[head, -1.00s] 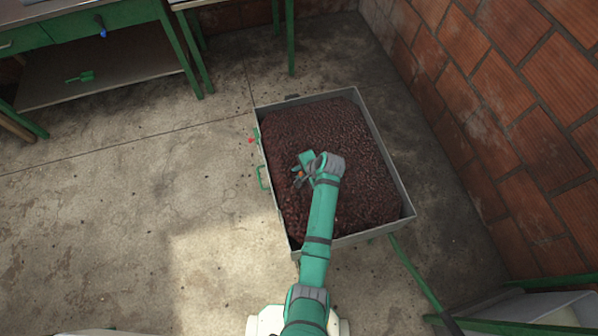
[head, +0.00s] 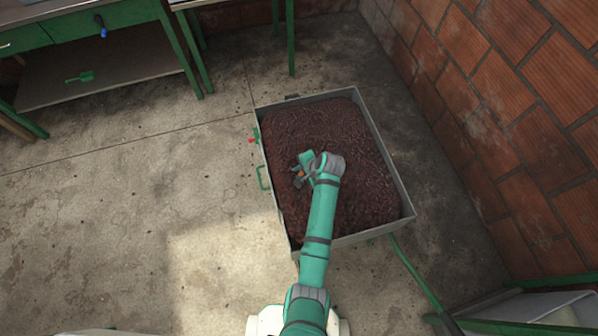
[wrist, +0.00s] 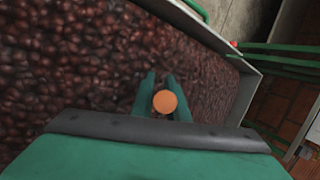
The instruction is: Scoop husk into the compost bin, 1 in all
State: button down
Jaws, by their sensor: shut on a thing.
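A grey-walled box (head: 380,140) on the floor is filled with dark red-brown husk (head: 345,125). The husk also fills the left of the wrist view (wrist: 60,60). My gripper (head: 303,169) is over the husk, left of the box's middle. It is shut on an orange-ended handle (wrist: 165,102), seen end-on between the two green fingers in the wrist view. The rest of the held tool is hidden by the handle end and fingers, so I cannot tell whether it holds husk. I cannot make out which thing is the compost bin.
A green-framed bench with a lower shelf (head: 110,75) stands at the back left. A brick wall (head: 500,110) runs along the right. A grey and green structure (head: 540,305) is at the lower right. The floor (head: 130,180) left of the box is clear.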

jog(key=shift+r, duration=0.15)
notch_tip(320, 180, up, 18)
dwell(1.7)
jog(key=f+t+h, duration=0.1)
jog(key=f+n+t+h, duration=0.1)
jog(key=f, duration=0.1)
jog(key=a+f+t+h, duration=0.1)
jog(key=h, duration=0.1)
jog(key=shift+s+f+t, duration=0.35)
jog(key=shift+t, duration=0.05)
jog(key=shift+w, duration=0.1)
dwell(1.6)
